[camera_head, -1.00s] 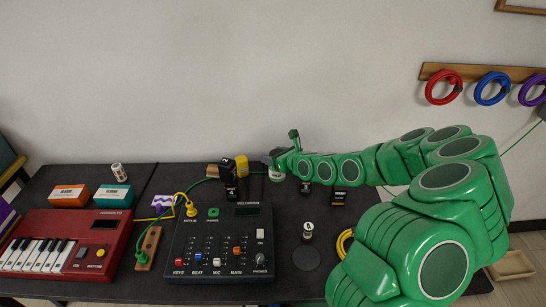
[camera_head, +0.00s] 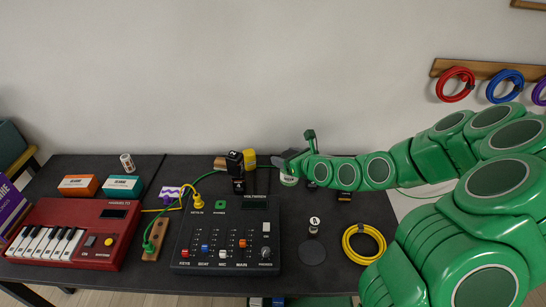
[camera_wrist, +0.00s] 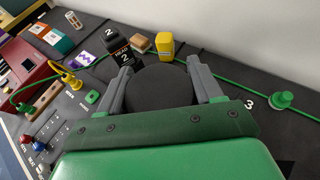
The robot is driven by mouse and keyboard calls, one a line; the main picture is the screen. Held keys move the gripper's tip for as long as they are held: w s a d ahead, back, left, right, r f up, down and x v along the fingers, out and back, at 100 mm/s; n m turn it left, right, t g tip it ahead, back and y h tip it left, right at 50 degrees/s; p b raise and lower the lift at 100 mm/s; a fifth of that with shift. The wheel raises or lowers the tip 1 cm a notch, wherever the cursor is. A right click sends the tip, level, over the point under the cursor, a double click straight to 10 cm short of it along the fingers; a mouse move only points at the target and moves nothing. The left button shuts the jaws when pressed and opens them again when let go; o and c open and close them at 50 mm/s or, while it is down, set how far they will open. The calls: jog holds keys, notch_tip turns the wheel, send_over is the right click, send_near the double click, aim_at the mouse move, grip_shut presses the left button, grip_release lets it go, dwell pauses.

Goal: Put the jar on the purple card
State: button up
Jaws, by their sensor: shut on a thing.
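My gripper (camera_head: 289,163) is over the back of the table, right of the black mixer. It is shut on the jar (camera_head: 288,180), whose pale labelled side shows below the fingers. In the wrist view the jar's dark round top (camera_wrist: 163,85) fills the space between the two grey fingers (camera_wrist: 163,88). I cannot tell whether the jar's base touches the table.
The black mixer (camera_head: 226,238), yellow plug (camera_head: 197,202) and green cable (camera_head: 206,178) lie around the card. The red keyboard (camera_head: 75,235) is left; a yellow coil (camera_head: 363,243) is right.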

jog(key=shift+s, duration=0.1)
jog(key=s+a+r+n+g+y, duration=0.1)
jog(key=s+a+n+g+y, duration=0.2)
jog(key=a, duration=1.4)
jog(key=s+a+n+g+y, duration=0.1)
jog(key=s+a+n+g, duration=0.3)
jog(key=a, duration=1.2)
jog(key=shift+m+t, duration=0.5)
jog(key=shift+t, duration=0.1)
jog(key=shift+w+a+f, duration=1.45)
jog(key=shift+w+f, duration=0.25)
jog(key=shift+f, duration=0.45)
jog(key=shift+w+a+f, duration=1.45)
jog(key=shift+w+f, duration=0.25)
jog(key=shift+f, duration=0.5)
jog(key=shift+w+a+f, duration=1.45)
jog(key=shift+w+f, duration=0.25)
jog(key=shift+f, duration=0.45)
jog(key=shift+f, duration=0.1)
jog(key=o, duration=1.5)
jog(key=shift+c, duration=0.2)
